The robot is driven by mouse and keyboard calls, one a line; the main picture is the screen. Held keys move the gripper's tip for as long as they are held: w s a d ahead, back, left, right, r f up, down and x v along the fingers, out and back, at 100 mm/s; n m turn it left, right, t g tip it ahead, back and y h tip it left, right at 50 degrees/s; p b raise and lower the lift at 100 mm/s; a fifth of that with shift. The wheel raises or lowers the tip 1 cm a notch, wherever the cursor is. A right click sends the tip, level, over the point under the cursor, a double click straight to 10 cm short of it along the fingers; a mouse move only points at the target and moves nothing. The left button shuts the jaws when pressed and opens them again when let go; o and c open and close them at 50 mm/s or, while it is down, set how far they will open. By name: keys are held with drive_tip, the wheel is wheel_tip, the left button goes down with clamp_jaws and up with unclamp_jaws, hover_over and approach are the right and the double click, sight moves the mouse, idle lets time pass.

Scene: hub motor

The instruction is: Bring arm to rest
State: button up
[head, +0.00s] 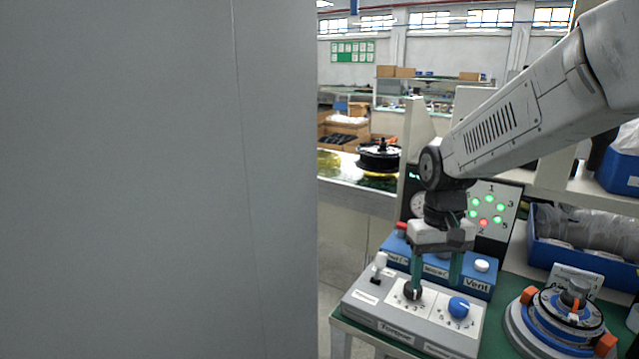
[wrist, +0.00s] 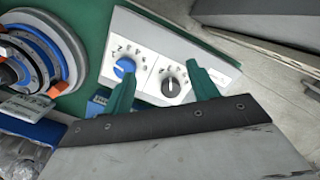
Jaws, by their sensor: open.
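My gripper (head: 436,284) hangs pointing down over the grey control box (head: 372,312) in the head view. Its two green fingers are apart and hold nothing. The black knob (head: 412,291) shows at the left finger's tip, and the blue knob (head: 459,307) is to the right of the fingers. In the wrist view the fingertips of my gripper (wrist: 160,74) are spread, with the black knob (wrist: 172,87) between them in the picture and the blue knob (wrist: 125,67) by the left finger. I cannot tell whether a finger touches either knob.
A blue box with a white Vent button (head: 482,265) stands behind the control box. A panel with several green lights and a red one (head: 484,223) rises behind my gripper. The round hub motor fixture (head: 562,320) is at right. A grey wall (head: 160,180) fills the left.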

drive_tip(key=s+d+r+t, duration=0.1)
drive_tip(key=s+r, duration=0.2)
drive_tip(key=s, duration=0.8)
drive_tip(key=s+d+r+t, duration=0.1)
drive_tip(key=s+r, duration=0.3)
drive_tip(key=s, duration=0.8)
drive_tip(key=shift+d+t, duration=0.25)
drive_tip(key=shift+t, duration=0.05)
